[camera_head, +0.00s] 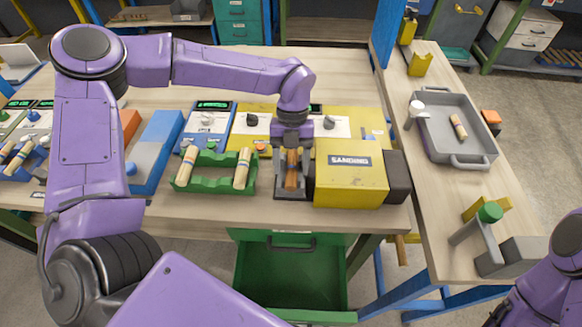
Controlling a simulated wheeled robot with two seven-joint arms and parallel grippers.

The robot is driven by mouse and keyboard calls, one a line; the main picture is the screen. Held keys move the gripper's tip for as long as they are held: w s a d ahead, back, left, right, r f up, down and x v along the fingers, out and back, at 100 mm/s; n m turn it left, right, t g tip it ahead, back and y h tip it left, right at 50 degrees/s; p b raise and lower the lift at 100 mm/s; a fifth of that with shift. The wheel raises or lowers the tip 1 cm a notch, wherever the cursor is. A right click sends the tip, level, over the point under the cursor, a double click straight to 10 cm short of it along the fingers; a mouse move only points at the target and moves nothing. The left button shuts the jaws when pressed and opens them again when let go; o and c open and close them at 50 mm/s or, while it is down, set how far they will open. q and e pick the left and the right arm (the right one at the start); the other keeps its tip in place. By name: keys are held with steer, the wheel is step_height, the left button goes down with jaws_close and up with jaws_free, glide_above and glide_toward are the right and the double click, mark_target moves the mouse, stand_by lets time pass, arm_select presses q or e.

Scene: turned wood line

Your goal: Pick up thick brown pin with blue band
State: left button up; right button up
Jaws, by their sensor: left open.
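A brown pin (291,172) stands upright in the grey fixture (290,195) left of the yellow SANDING box. I cannot make out a blue band on it. My left gripper (291,157) points down over this pin with its fingers open around the pin's upper part. I cannot tell whether they touch it. Two paler banded pins, one on the left (187,165) and one on the right (242,168), lean in a green rack (212,185) to the left. My right arm shows only at the lower right corner, and its gripper is out of view.
The yellow SANDING box (350,185) stands close on the right of the left gripper. Control panels (255,128) with knobs run behind it. A grey tray (440,150) holding a pin (459,127) is on the right bench. An open green drawer (290,275) sits below.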

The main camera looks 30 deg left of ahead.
arm_select(q)
steer(key=shift+w+f, duration=0.1)
steer(key=shift+w, duration=0.1)
jaws_close()
